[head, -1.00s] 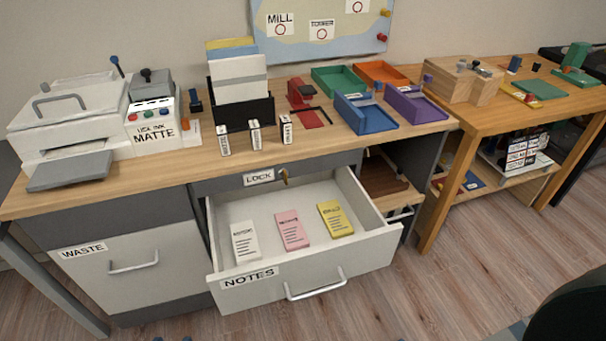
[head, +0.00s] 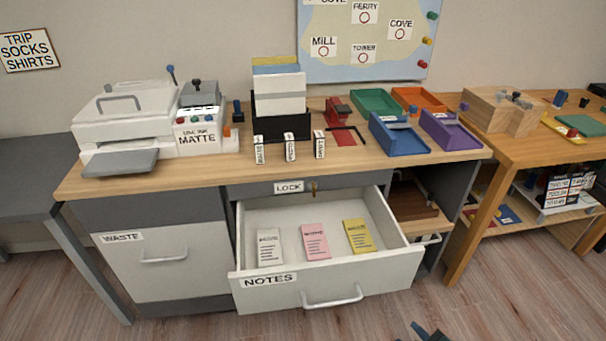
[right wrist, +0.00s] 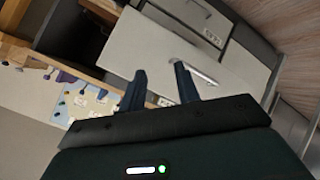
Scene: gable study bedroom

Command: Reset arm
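My right gripper (right wrist: 158,78) shows in the right wrist view with its two dark fingers apart and nothing between them. The front of the open NOTES drawer (right wrist: 225,60) and its handle (right wrist: 196,68) lie beyond the fingers. In the head view, a dark tip of my right gripper (head: 430,333) shows at the bottom edge, in front of and below the drawer. My left gripper is outside the head view.
The NOTES drawer (head: 290,283) stands pulled out, holding white, pink and yellow pads. The shut WASTE drawer (head: 165,275) is left of it. A printer (head: 125,120) and coloured trays stand on the desk (head: 200,172). Floor in front is clear.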

